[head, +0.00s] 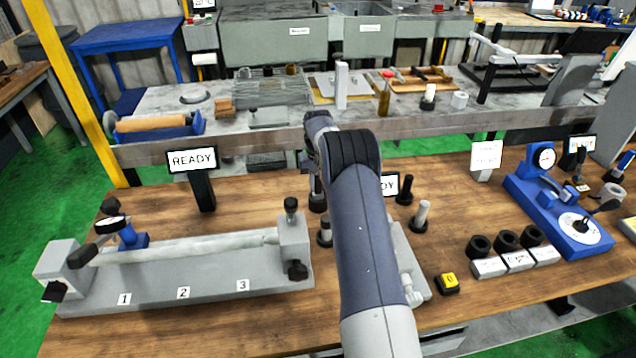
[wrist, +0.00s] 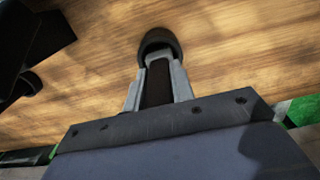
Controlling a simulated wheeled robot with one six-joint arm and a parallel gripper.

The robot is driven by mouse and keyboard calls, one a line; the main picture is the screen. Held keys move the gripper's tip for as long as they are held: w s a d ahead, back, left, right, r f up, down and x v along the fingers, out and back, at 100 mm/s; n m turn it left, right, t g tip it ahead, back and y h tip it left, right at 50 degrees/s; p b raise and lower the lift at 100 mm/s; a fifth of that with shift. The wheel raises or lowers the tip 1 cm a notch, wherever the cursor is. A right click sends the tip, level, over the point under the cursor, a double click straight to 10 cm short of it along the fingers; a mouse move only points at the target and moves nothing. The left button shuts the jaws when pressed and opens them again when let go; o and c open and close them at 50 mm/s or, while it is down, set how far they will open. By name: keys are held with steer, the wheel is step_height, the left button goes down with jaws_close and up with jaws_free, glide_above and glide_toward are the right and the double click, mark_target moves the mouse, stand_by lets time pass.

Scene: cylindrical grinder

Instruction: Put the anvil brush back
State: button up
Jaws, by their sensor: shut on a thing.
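My gripper (wrist: 158,72) is shut on a dark thing with a rounded black end, which I take to be the anvil brush (wrist: 158,42). The brush sits between the two grey fingers in the wrist view, over the wooden bench top. Its lower part is hidden, and I cannot tell whether it touches the bench. In the head view my arm hides most of the gripper, near the bench middle beside a READY sign. I cannot make out the brush's resting place for certain.
A grey bench-centre fixture (head: 180,285) lies left on the wooden bench. Black and grey posts (head: 421,217) stand right of my arm, near a yellow button box (head: 447,284). Black rings on labelled blocks (head: 517,261) and a blue dial gauge stand (head: 550,205) are farther right.

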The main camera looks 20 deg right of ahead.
steer(key=shift+f, duration=0.35)
steer(key=shift+f, duration=0.1)
steer(key=shift+f, duration=0.15)
steer(key=o, duration=1)
step_height(320, 180, up, 12)
steer(key=shift+r+b, duration=0.25)
steer(key=shift+b, duration=0.85)
